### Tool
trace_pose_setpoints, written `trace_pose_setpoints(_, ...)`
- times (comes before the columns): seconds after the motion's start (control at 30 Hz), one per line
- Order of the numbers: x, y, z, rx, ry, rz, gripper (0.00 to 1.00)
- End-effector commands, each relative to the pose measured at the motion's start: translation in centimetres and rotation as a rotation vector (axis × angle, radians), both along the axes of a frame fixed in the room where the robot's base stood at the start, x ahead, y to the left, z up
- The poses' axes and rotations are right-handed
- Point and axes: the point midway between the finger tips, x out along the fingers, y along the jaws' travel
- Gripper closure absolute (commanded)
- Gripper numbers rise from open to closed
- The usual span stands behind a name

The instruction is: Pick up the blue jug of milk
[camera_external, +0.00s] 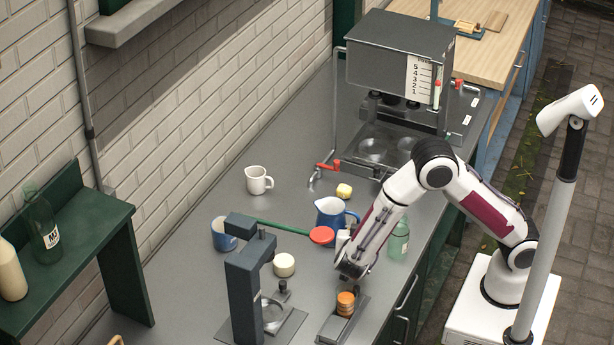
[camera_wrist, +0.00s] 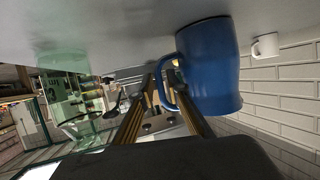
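The blue jug (camera_external: 330,216) stands upright on the grey counter, with a pale inside and its handle toward my arm. In the wrist view the blue jug (camera_wrist: 210,68) is large, right of centre, with the counter at the top of the picture. My gripper (camera_external: 352,262) is low over the counter, just in front of the jug. In the wrist view my gripper's fingers (camera_wrist: 161,84) are apart, and the jug's handle is at or between their tips. I cannot tell whether they touch it. The jug's contents are not clear.
A green glass bottle (camera_external: 399,240) stands close to the right of my arm. A red-ended green paddle (camera_external: 321,235) reaches in from the left near the jug. A white mug (camera_external: 258,180), a blue mug (camera_external: 223,234) and an orange stack (camera_external: 346,303) are nearby.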

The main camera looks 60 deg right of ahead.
Motion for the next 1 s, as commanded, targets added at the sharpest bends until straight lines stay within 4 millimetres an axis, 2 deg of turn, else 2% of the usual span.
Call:
trace_pose_setpoints(0.17,0.24,-0.78,-0.36,0.0,0.0,-0.001,0.84)
trace_pose_setpoints(0.63,0.25,-0.78,-0.37,0.0,0.0,0.0,0.84)
trace_pose_setpoints(0.67,0.26,-0.78,-0.36,0.0,0.0,0.0,0.87)
trace_pose_setpoints(0.7,0.26,-0.78,-0.36,0.0,0.0,0.0,0.97)
trace_pose_setpoints(0.73,0.26,-0.78,-0.37,0.0,0.0,0.0,1.0)
trace_pose_setpoints(1.0,0.28,-0.78,-0.3,-0.001,-0.002,0.001,1.0)
